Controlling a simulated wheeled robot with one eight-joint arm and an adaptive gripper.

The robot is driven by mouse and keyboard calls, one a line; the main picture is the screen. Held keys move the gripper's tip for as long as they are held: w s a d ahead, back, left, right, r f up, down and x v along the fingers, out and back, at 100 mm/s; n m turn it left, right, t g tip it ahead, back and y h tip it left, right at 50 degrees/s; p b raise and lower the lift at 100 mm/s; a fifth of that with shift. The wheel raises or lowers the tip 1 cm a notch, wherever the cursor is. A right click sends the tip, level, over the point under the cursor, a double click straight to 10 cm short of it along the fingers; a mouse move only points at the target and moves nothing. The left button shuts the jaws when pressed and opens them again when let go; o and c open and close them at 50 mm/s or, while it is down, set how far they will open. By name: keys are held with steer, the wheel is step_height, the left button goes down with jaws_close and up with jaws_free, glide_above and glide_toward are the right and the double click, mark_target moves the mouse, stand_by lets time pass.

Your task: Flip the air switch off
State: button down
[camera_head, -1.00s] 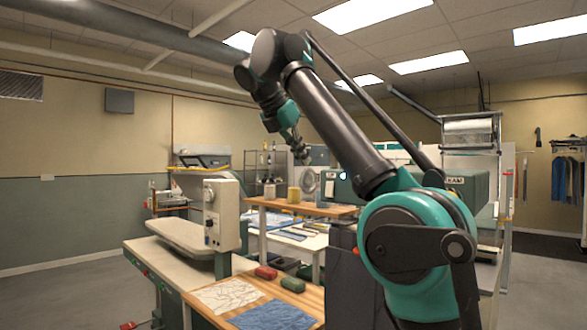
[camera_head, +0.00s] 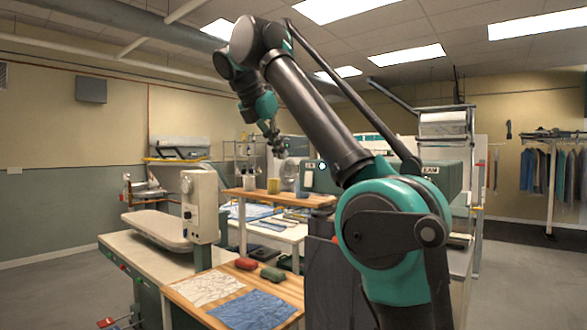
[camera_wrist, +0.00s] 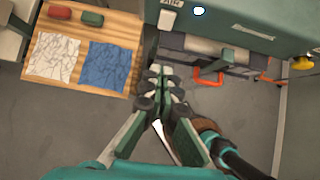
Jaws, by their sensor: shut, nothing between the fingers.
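A small pale switch plate (camera_wrist: 166,20) sits under a label that seems to read AIR (camera_wrist: 172,3), at the top of the wrist view on the green cabinet. In the head view a small white plate (camera_head: 308,180), probably the same one, shows on the green cabinet (camera_head: 345,177). The position of its lever is too small to tell. My gripper (camera_wrist: 161,72) is shut and empty, pointing at the cabinet's lower front and floor in the wrist view. In the head view my gripper (camera_head: 278,151) hangs high, apart from the cabinet.
A wooden table (camera_head: 188,291) holds a white cloth, a blue cloth (camera_head: 250,309), and red and green blocks. A pressing machine (camera_head: 198,205) stands to the left. A garment rail (camera_head: 551,185) stands at right. An orange handle (camera_wrist: 208,80) is low on the cabinet.

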mark_target(308, 182)
steer(key=shift+w+d+r+x, duration=0.25)
steer(key=shift+w+r+x, duration=0.05)
steer(key=shift+x, duration=1.8)
steer(key=shift+w+d+r+x, duration=0.25)
steer(key=shift+w+x, duration=0.05)
steer(key=shift+x, duration=1.8)
steer(key=shift+w+d+r+x, duration=0.25)
steer(key=shift+r+x, duration=0.05)
steer(key=shift+x, duration=1.8)
steer(key=shift+w, duration=0.1)
steer(key=shift+d+f+t, duration=0.1)
steer(key=shift+f+t, duration=0.1)
steer(key=shift+t, duration=0.1)
steer(key=shift+w+r, duration=0.1)
steer(key=shift+r, duration=0.1)
steer(key=shift+r, duration=0.7)
